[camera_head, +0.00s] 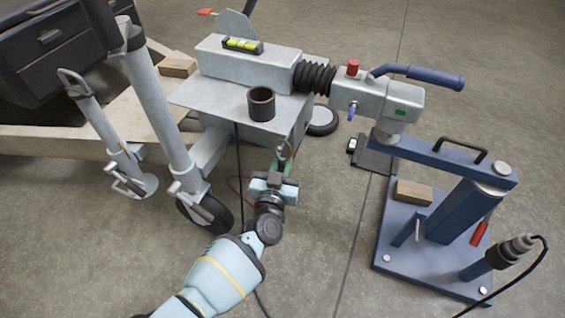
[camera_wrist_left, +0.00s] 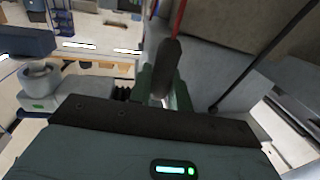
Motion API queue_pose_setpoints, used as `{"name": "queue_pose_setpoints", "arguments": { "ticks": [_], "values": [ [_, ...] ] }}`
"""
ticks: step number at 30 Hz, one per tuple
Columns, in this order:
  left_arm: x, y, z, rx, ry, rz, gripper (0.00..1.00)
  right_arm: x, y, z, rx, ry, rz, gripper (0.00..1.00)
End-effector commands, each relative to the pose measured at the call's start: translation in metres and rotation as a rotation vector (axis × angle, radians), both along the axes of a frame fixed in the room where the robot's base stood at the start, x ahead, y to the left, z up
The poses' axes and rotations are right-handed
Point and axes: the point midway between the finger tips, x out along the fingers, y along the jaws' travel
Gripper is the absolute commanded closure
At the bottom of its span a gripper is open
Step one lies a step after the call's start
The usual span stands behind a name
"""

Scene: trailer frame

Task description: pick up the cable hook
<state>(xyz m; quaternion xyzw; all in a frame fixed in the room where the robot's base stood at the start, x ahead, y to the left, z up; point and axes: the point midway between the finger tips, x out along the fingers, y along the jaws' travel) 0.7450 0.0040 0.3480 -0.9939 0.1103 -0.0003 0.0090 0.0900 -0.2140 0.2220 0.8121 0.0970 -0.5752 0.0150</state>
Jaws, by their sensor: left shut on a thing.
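My left gripper (camera_head: 281,165) is in front of the grey trailer coupling housing, below the black cup. It is shut on the cable hook (camera_head: 283,149), a small greyish piece that shows just above the fingertips. In the left wrist view, a dark rounded piece of the cable hook (camera_wrist_left: 169,56) stands up between the green fingers of my left gripper (camera_wrist_left: 163,88), with a red line above it. The fingers hide its lower part. My right gripper is not in view.
The grey housing (camera_head: 245,70) carries a spirit level (camera_head: 243,45) and the black cup (camera_head: 261,103). A jockey wheel (camera_head: 205,214) stands at left. A blue stand (camera_head: 440,240) is at right. A black cable hangs beside my gripper. Floor between is clear.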

Motion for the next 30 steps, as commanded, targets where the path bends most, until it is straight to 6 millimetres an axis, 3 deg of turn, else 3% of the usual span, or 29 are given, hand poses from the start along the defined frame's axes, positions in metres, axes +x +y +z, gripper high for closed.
{"name": "queue_pose_setpoints", "arguments": {
  "ticks": [5,14,24,30],
  "values": [
    [0.0,0.0,0.015,-0.002,-0.002,0.0,1.0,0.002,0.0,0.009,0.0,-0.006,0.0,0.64],
    [-0.054,0.012,0.015,0.0,0.0,0.0,1.0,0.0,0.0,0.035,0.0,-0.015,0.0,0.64],
    [-0.135,0.03,0.015,0.001,-0.002,0.0,1.0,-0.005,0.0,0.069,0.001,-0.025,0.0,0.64],
    [-0.163,0.037,0.013,0.0,-0.002,0.0,1.0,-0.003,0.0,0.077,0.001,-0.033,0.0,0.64]
  ]
}}
